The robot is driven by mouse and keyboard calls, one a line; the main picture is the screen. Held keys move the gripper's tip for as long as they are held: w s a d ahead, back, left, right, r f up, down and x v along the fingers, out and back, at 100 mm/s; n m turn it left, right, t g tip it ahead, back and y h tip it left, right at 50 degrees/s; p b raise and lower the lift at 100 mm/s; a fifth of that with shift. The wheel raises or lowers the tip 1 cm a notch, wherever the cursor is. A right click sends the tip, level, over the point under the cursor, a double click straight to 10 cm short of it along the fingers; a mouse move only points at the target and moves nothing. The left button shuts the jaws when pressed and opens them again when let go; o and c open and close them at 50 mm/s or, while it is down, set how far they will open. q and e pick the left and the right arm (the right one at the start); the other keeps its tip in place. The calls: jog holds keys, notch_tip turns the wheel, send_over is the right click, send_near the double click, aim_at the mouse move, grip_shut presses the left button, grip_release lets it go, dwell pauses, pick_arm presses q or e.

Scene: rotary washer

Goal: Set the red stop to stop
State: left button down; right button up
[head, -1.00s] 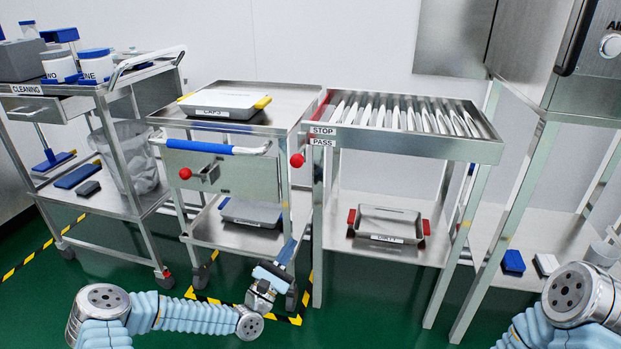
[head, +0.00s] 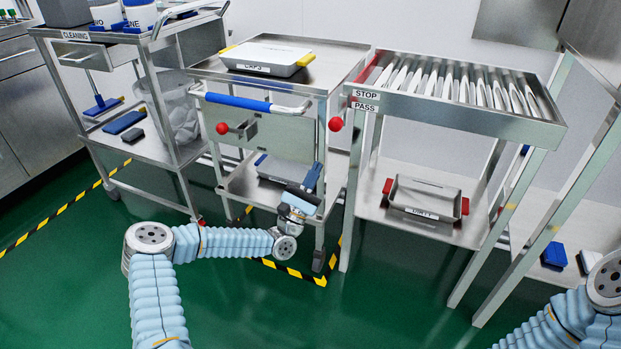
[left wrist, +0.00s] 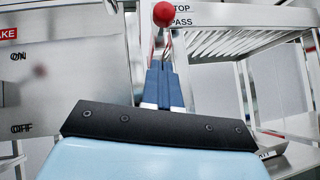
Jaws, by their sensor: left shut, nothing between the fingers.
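The red stop shows as a round red knob (head: 336,124) at the left front corner of the roller table (head: 460,117), left of and a little below the STOP and PASS labels (head: 366,101) in the head view. I cannot tell which label it is set to. My left gripper (head: 316,172) is shut and empty, pointing up, below the knob and apart from it. In the left wrist view the blue fingers (left wrist: 163,86) point up toward the red knob (left wrist: 163,14), which is beyond the tips. My right gripper is out of view.
A trolley (head: 335,57) with a lidded tray (head: 266,54) and its own red knob (head: 222,128) stands left of the roller table, with a narrow gap between. A grey bin (head: 425,200) sits on the table's lower shelf. The green floor (head: 230,310) in front is clear.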

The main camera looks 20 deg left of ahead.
aim_at(331, 123)
pick_arm(q)
jog(key=w+d+r+p, duration=0.2)
jog(key=w+r, duration=0.1)
jog(key=r, duration=0.4)
jog(key=shift+w, duration=0.15)
jog(key=shift+r, duration=2.1)
